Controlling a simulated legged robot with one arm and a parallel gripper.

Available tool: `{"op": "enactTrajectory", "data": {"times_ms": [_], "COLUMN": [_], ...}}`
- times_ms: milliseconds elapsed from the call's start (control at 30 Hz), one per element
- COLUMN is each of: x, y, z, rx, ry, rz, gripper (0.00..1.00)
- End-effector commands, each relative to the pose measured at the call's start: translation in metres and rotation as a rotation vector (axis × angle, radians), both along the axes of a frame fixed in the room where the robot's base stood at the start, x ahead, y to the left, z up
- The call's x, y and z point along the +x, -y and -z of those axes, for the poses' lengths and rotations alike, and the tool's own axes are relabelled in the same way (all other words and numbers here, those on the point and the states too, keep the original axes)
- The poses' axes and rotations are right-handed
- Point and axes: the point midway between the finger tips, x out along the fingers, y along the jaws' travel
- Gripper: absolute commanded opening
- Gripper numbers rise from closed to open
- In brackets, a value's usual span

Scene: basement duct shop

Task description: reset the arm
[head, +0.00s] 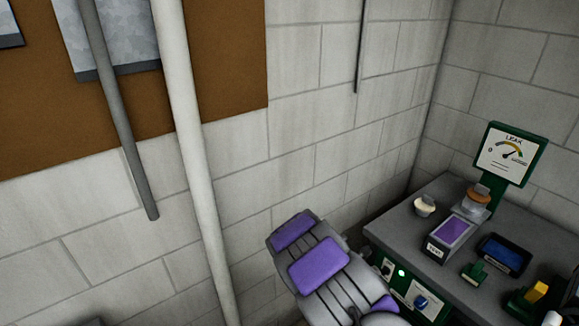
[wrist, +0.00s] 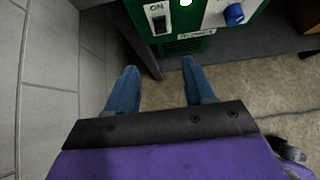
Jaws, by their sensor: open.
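My gripper (wrist: 160,80) shows in the wrist view with its two blue fingers spread apart and nothing between them. It points toward the lower front of a green control panel (wrist: 215,45) with an ON switch (wrist: 159,19) and a blue knob (wrist: 233,14). The fingers appear apart from the panel. In the head view my grey and purple arm shows at the bottom centre, beside the bench, and the fingers are hidden.
A grey bench (head: 402,217) stands at the right against the block wall (head: 330,120). It carries a LEAK gauge (head: 508,154), a purple-topped box (head: 451,234), a blue-screened device (head: 503,254) and small parts. A pale vertical pipe (head: 190,130) stands left of my arm. Bare floor (wrist: 265,95) shows below the bench.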

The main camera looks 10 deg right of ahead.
Motion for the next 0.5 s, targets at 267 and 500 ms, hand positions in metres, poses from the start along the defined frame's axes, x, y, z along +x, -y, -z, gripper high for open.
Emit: {"op": "enactTrajectory", "data": {"times_ms": [267, 500], "x": [-0.009, -0.061], "y": [0.02, 0.037], "z": [-0.069, -0.167], "rx": [-0.037, -0.046], "ry": [0.167, 0.433], "rz": [0.179, 0.525], "gripper": [0.53, 0.53]}}
